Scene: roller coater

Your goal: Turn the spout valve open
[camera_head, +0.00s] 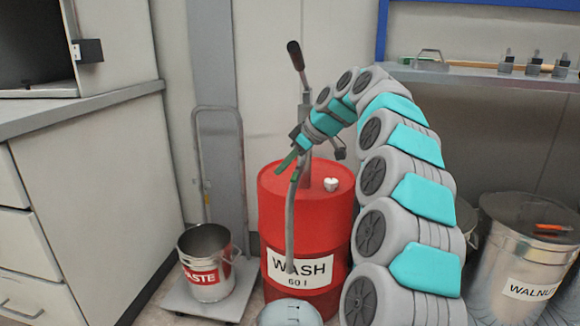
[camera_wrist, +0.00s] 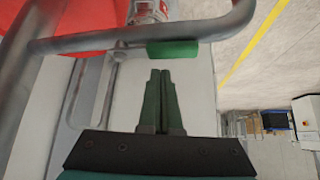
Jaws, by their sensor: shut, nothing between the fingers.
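A red drum (camera_head: 278,205) labelled WASH stands on the floor, with a hand pump (camera_head: 306,115) on top. A grey curved spout pipe (camera_head: 291,225) hangs down its front. In the wrist view the spout pipe (camera_wrist: 100,42) crosses the top, with a green valve handle (camera_wrist: 173,48) against it. My gripper (camera_wrist: 160,72) is shut and empty. Its fingertips point at the green handle from just below it in the picture; I cannot tell whether they touch. In the head view my gripper (camera_head: 287,163) is at the upper spout, and the handle is hard to separate from it.
A metal bucket (camera_head: 208,262) labelled WASTE stands on a hand truck's plate (camera_head: 188,300), left of the drum. A cabinet (camera_head: 85,200) is farther left.

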